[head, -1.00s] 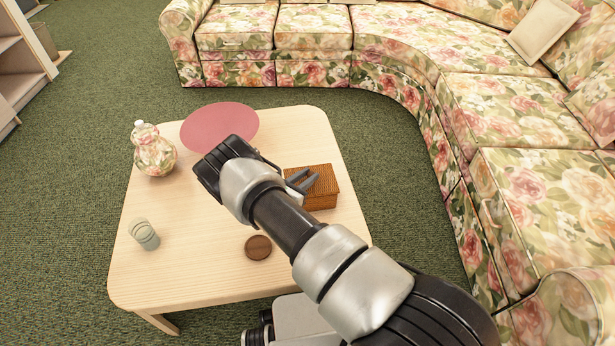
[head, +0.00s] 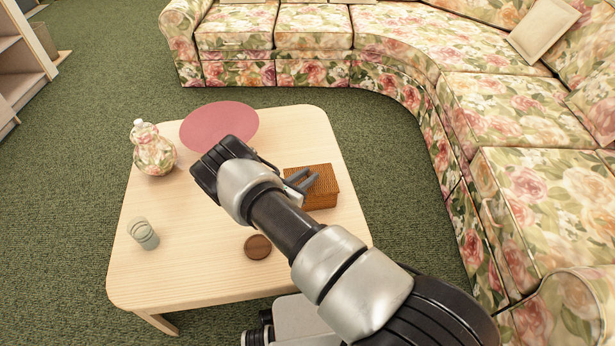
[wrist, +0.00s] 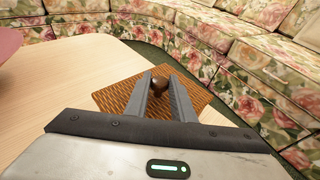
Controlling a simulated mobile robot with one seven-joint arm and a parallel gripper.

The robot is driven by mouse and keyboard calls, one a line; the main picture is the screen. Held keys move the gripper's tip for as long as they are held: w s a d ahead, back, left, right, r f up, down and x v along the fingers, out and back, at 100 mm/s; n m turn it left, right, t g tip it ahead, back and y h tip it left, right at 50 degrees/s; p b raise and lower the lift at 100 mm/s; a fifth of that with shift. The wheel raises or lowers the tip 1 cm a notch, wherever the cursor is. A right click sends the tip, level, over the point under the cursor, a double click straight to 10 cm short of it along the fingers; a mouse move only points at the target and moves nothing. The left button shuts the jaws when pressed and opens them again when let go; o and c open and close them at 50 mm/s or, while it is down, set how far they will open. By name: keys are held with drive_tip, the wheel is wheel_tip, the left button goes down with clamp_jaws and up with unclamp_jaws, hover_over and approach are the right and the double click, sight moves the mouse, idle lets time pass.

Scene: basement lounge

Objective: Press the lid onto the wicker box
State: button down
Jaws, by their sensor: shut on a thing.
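The wicker box (head: 322,201) is brown and stands on the right part of the table. Its flat woven lid (head: 325,176) lies over the top of the box, and I cannot tell whether it is fully seated. In the wrist view, the lid (wrist: 118,97) has a round dark knob (wrist: 160,85) in its middle. My gripper (head: 305,180) is above the lid, with its fingers reaching in from the left. In the wrist view, my gripper (wrist: 161,79) is shut on the knob, one grey finger on each side. The box walls are hidden there.
The pale wooden table (head: 200,265) also holds a floral vase (head: 153,155), a pink round mat (head: 220,125), a small glass (head: 143,234) and a brown disc (head: 257,247). A floral sofa (head: 500,110) curves behind and to the right.

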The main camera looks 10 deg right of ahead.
drive_tip(key=c, duration=0.9)
unclamp_jaws()
drive_tip(key=shift+c, duration=0.2)
wheel_tip(320, 180, up, 7)
drive_tip(key=p, duration=0.4)
drive_tip(key=shift+p, duration=0.3)
idle(0.3)
clamp_jaws()
idle(1.2)
